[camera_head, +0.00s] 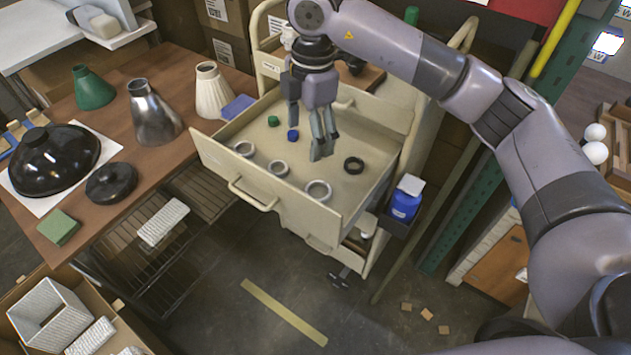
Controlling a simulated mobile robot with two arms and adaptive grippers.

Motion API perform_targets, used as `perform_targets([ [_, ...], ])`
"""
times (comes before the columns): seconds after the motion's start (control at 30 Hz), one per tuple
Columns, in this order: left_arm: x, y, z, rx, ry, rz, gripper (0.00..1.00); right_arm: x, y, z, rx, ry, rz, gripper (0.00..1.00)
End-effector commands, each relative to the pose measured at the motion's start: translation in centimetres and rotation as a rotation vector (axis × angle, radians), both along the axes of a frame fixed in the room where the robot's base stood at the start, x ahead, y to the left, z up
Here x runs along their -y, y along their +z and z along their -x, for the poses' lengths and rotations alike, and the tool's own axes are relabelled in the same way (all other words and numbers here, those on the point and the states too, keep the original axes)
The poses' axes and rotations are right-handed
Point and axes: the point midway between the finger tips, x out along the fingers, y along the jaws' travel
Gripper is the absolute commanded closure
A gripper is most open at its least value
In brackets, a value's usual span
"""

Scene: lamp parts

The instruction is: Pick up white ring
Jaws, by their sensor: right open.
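My left gripper is not in view.
A green piece (273,120) and a blue piece (293,135) lie in the drawer. The wooden table (150,65) at left holds lampshades and a black dome (54,160). Drawer walls surround the rings.

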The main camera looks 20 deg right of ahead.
Motion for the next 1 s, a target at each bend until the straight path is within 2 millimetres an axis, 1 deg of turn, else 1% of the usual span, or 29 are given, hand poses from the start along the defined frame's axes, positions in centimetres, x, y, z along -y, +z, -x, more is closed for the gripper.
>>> perform_targets([
  [0.03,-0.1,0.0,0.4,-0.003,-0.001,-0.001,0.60,1.1,0.5,-0.3,0.004,-0.032,0.041,0.29],
  [0.1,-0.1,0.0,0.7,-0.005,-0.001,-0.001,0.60,1.9,0.5,-0.4,0.005,-0.058,0.073,0.29],
  [0.17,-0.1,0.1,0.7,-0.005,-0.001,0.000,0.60,2.2,0.1,-0.4,0.003,-0.066,0.083,0.29],
  [0.27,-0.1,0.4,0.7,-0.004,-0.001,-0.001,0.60,2.2,-1.7,-0.3,0.000,-0.065,0.083,0.29],
  [0.5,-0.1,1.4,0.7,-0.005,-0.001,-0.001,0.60,2.1,-6.9,-0.3,0.000,-0.061,0.079,0.29],
  [0.63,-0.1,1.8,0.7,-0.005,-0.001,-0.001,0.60,2.1,-9.4,-0.2,0.002,-0.062,0.079,0.29],
  [0.73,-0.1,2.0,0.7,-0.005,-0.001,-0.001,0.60,2.0,-10.6,-0.3,0.003,-0.062,0.077,0.29],
  [0.87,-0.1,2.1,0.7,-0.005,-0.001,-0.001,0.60,2.1,-11.4,-0.3,0.004,-0.061,0.078,0.29],
  [0.97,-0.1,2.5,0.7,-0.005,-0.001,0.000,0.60,2.2,-12.1,-0.1,0.003,-0.061,0.077,0.29],
  [1.0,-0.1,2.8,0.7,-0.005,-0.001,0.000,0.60,2.3,-12.6,0.1,0.001,-0.061,0.078,0.29],
])
